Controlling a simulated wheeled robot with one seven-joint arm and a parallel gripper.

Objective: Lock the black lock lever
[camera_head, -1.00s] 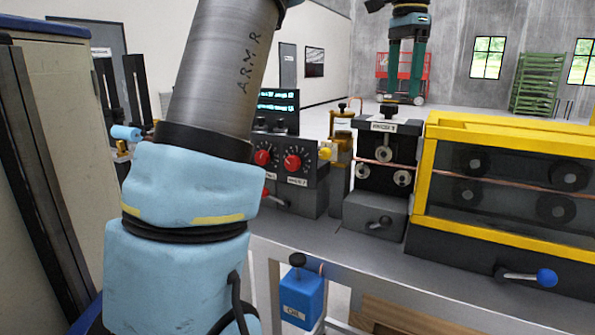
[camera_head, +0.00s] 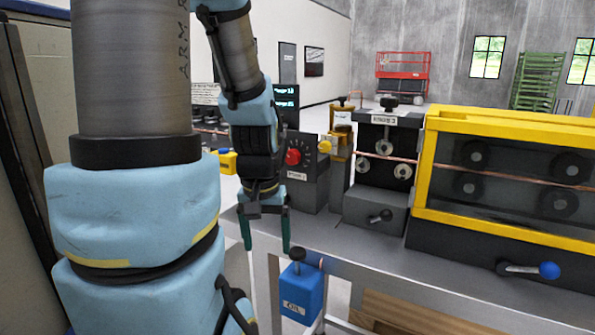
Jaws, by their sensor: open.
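A small black lever (camera_head: 380,216) sits on the front of the grey base block (camera_head: 362,208) under the roller unit (camera_head: 386,158). I take it for the lock lever; its locked or unlocked state cannot be told. My gripper (camera_head: 266,244) points down with its two green fingers apart and nothing between them. It is to the left of the lever and a little lower in the picture, in front of the bench edge. It appears apart from the lever.
A yellow-framed roller housing (camera_head: 428,170) with a blue-knobbed lever (camera_head: 548,270) stands to the right. A control box with a red knob (camera_head: 293,157) is behind my gripper. A blue box (camera_head: 302,294) hangs at the bench front. A copper tube (camera_head: 505,178) runs through the rollers.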

